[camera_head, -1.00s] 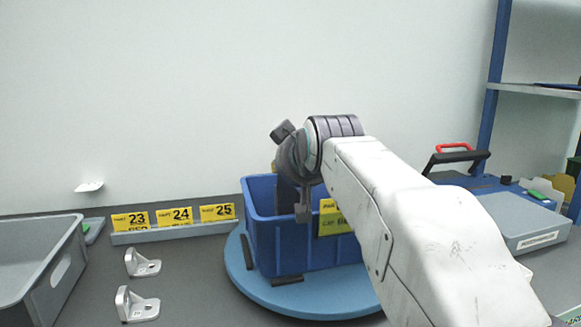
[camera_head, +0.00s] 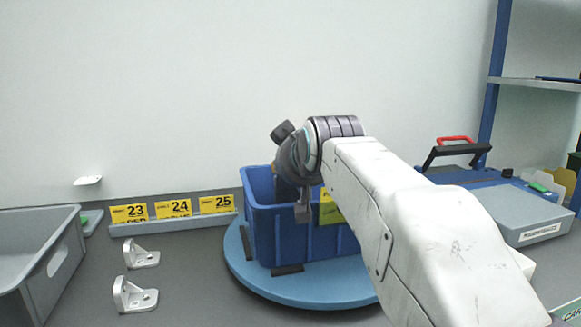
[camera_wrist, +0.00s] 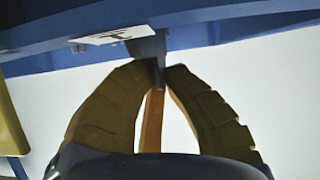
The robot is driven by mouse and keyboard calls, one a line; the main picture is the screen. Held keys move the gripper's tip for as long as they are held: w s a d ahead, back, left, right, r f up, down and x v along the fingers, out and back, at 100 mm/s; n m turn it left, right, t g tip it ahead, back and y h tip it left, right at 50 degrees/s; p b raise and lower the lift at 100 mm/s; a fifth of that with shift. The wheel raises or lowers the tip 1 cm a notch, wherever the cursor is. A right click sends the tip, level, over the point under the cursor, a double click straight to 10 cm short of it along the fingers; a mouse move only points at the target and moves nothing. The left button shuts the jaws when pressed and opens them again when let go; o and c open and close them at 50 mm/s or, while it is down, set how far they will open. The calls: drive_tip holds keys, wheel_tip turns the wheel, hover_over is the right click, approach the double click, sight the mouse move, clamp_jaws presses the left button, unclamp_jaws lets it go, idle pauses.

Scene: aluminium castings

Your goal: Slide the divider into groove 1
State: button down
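The blue bin (camera_head: 310,245) stands on a round blue turntable (camera_head: 310,292). My gripper (camera_wrist: 160,76) points down at the bin's left part in the head view, where my wrist and arm hide much of it. In the wrist view its two brown fingers close together at the tips on a thin grey piece (camera_wrist: 148,46), which seems to be the divider. This piece lies against the bin's blue rim (camera_wrist: 240,24), beside a white label (camera_wrist: 110,34). I cannot tell whether it sits in a groove. An orange strip (camera_wrist: 152,122) shows between the fingers.
A grey crate (camera_head: 62,262) stands at the left. Two metal brackets (camera_head: 138,254) lie between it and the turntable. Yellow number cards (camera_head: 173,209) stand behind them. A grey and blue case (camera_head: 510,212) is at the right, near a blue shelf post (camera_head: 490,120).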

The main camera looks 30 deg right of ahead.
drive_tip(key=shift+f+b, duration=0.75)
drive_tip(key=shift+f, duration=0.15)
drive_tip(key=c, duration=1.3)
unclamp_jaws()
drive_tip(key=shift+c, duration=0.2)
drive_tip(key=v, duration=1.2)
